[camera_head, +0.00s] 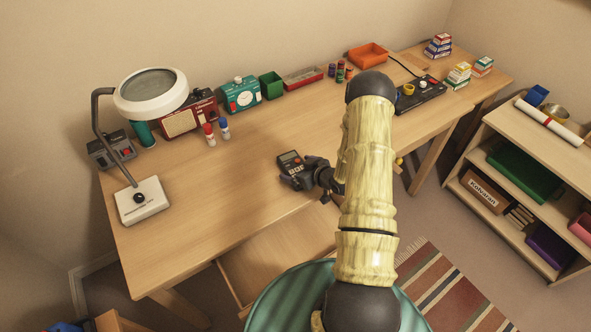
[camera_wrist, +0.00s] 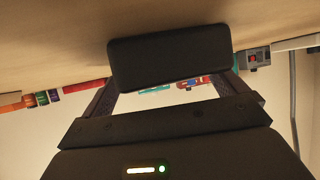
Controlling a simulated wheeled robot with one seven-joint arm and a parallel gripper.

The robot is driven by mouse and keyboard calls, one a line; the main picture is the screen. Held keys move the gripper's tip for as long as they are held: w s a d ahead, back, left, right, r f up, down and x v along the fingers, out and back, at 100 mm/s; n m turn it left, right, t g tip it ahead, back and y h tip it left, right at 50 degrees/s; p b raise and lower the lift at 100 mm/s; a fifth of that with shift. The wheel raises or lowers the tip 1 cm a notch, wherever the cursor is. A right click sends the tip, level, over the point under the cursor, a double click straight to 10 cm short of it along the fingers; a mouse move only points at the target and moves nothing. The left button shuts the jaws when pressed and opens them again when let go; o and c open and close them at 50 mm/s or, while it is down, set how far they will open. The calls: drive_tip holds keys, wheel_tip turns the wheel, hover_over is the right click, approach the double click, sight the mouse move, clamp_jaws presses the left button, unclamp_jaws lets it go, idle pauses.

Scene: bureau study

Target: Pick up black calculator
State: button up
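The black calculator (camera_head: 290,160) shows in the head view over the middle of the wooden desk, with its display and a red key visible. My gripper (camera_head: 298,176) is at its near right side. In the wrist view the calculator (camera_wrist: 170,57) is a plain black block spanning the space between my two fingers (camera_wrist: 170,85). Both fingers meet its sides, so my gripper looks shut on it. Its keys are hidden in that view. I cannot tell for sure whether it is clear of the desk top.
A white magnifier lamp (camera_head: 145,200) stands on the desk (camera_head: 200,240) at left. Glue bottles (camera_head: 209,134), a red radio (camera_head: 190,117), a teal device (camera_head: 241,95) and trays line the back. A black panel (camera_head: 420,96) is at right. The desk's left middle is bare.

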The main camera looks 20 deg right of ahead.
sight(299, 169)
drive_tip(key=c, duration=1.1)
wheel_tip(299, 169, up, 10)
drive_tip(key=shift+r+b, duration=0.1)
drive_tip(key=shift+b, duration=0.35)
